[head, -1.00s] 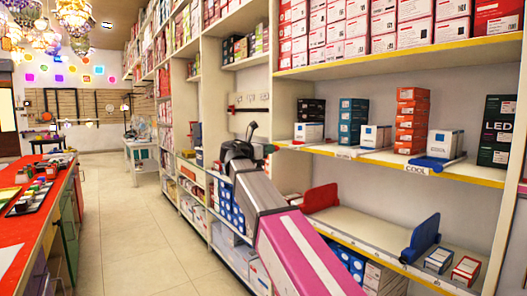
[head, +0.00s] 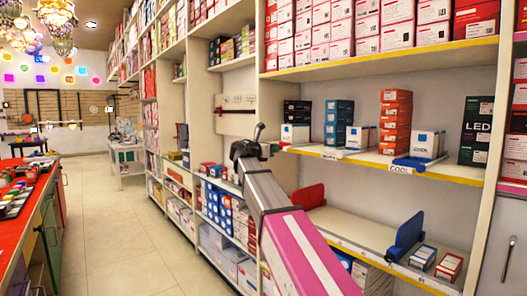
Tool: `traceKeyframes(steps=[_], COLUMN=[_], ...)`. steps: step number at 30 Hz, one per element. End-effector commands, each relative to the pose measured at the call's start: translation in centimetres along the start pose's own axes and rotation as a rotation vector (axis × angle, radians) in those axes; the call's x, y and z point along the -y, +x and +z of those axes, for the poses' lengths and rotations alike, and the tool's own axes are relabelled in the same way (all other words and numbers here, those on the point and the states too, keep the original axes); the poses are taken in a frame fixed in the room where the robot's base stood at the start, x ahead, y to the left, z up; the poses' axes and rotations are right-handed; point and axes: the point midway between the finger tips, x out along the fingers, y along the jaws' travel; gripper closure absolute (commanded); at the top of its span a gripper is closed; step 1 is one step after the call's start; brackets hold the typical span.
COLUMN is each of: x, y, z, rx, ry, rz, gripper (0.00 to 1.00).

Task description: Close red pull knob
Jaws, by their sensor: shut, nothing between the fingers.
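No red pull knob can be made out clearly in the head view. A red-topped counter (head: 14,222) at the left edge has coloured fronts, with small dark handles (head: 40,229) on its side; their colour is too small to tell. My gripper (head: 262,142) is at the end of my pink and grey arm, in front of the shelving in the middle of the picture. It is shut and empty, and well apart from the counter.
Tall shelving (head: 365,63) with many boxes fills the middle and right, close beside my arm. A grey cabinet door (head: 503,232) with a handle stands at the far right. The tiled aisle (head: 120,225) is clear, with a white table (head: 126,157) at its far end.

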Motion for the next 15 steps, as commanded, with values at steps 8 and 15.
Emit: traceKeyframes(steps=[8, 15], x=[-0.1, -0.1], y=[4.4, 5.6], z=[0.0, 0.0], rx=[-0.001, 0.0], ry=[0.0, 0.0], rz=[0.0, 0.0], gripper=[1.0, 1.0])
